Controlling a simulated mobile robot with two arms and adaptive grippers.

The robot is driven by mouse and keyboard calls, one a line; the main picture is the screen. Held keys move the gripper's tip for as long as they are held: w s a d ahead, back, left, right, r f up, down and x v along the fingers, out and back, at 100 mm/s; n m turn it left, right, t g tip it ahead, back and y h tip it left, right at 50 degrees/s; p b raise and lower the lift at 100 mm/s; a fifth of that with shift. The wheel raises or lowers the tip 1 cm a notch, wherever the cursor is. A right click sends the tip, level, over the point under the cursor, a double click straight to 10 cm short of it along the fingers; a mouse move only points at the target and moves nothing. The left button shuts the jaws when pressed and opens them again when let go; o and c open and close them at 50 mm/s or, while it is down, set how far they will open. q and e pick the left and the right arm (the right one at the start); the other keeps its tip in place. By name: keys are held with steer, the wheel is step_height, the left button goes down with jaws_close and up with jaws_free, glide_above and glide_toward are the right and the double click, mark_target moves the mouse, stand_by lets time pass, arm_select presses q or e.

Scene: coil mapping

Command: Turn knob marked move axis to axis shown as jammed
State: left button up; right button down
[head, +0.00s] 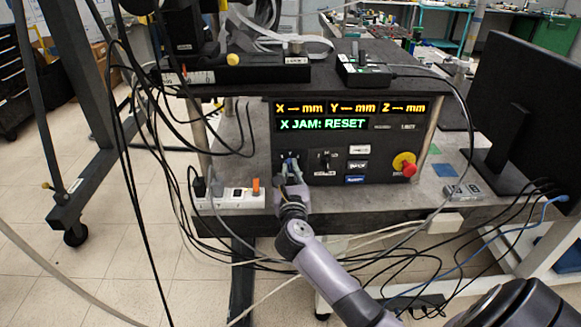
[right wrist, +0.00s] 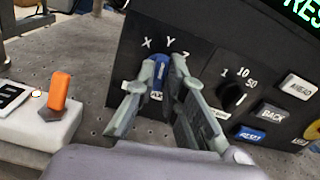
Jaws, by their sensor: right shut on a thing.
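The black control panel (head: 340,185) has a lit display (head: 322,124) reading "X JAM: RESET" in green, below a yellow row of X, Y and Z in mm. The axis knob (right wrist: 157,80) at the panel's left is blue, with X and Y marked above it and a partly hidden Z. My right gripper (right wrist: 157,72) is shut on this knob, one finger on each side. In the head view my right gripper (head: 289,162) covers the knob. I cannot clearly tell which letter the knob points at. My left gripper is not in view.
A second knob (right wrist: 232,97) marked 1, 10, 50 sits right of my gripper, beside the AHEAD (right wrist: 296,87), BACK (right wrist: 271,114) and blue RESET (right wrist: 250,134) buttons. A red stop button (head: 409,169) is farther right. A white power strip (head: 230,197) with an orange switch lies left.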

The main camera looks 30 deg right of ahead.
steer(key=n+p, duration=0.4)
steer(key=shift+r+p, duration=0.2)
steer(key=shift+p, duration=0.2)
steer(key=shift+a+f+n+p, duration=0.1)
steer(key=shift+f+n+p, duration=0.05)
steer(key=shift+n+p, duration=0.65)
steer(key=shift+f+n+p, duration=0.1)
steer(key=shift+n+p, duration=0.6)
steer(key=shift+n, duration=0.2)
steer(key=c, duration=1.7)
jaws_free()
steer(key=shift+o, duration=0.2)
steer(key=shift+s+a, duration=0.1)
steer(key=v, duration=1.1)
steer(key=shift+s, duration=0.35)
